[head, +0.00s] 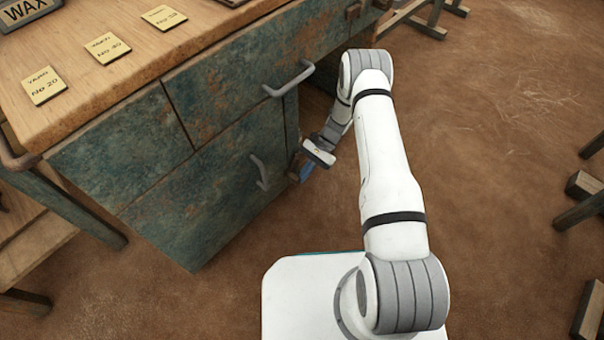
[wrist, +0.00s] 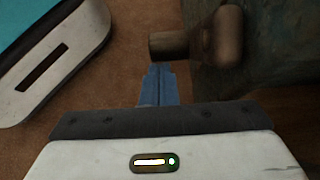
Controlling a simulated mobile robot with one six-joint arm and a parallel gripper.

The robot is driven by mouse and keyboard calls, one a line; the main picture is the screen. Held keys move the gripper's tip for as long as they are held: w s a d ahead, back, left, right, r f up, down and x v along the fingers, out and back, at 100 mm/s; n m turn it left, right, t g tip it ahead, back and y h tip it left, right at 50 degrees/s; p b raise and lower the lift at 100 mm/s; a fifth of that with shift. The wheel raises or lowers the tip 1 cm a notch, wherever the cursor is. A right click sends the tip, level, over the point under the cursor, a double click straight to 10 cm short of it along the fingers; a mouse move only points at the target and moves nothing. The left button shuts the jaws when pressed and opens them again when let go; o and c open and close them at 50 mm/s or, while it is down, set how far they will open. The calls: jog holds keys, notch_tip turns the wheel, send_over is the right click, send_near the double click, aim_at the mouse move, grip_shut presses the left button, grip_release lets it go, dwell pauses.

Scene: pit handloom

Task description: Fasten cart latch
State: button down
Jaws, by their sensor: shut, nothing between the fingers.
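The cart (head: 190,200) is a worn green-blue cabinet with a wooden top, at the left and centre of the head view. A brown, rounded, peg-like piece (wrist: 228,40), which looks like the latch, stands out from the cart's side in the wrist view. A short bar on it points left. My gripper (head: 306,173) is at the cart's right front edge, low by the door. In the wrist view its blue fingers (wrist: 157,72) are shut and empty, just below the bar's left end. I cannot tell if they touch it. The latch is mostly hidden in the head view.
Grey bar handles are on the drawer (head: 290,80) and on the lower door (head: 260,172). Yellow yarn labels (head: 108,48) and a WAX sign (head: 25,10) lie on the top. Brown floor is open to the right, with wooden legs (head: 585,190) at the far right.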

jog(key=shift+r, duration=0.1)
jog(key=shift+r+p, duration=0.45)
jog(key=shift+r, duration=0.3)
notch_tip(320, 180, down, 4)
jog(key=w+d+b, duration=0.2)
jog(key=b, duration=0.3)
jog(key=p+v, duration=0.4)
jog(key=v, duration=0.6)
jog(key=shift+w+d+f, duration=0.2)
jog(key=shift+w+d, duration=0.05)
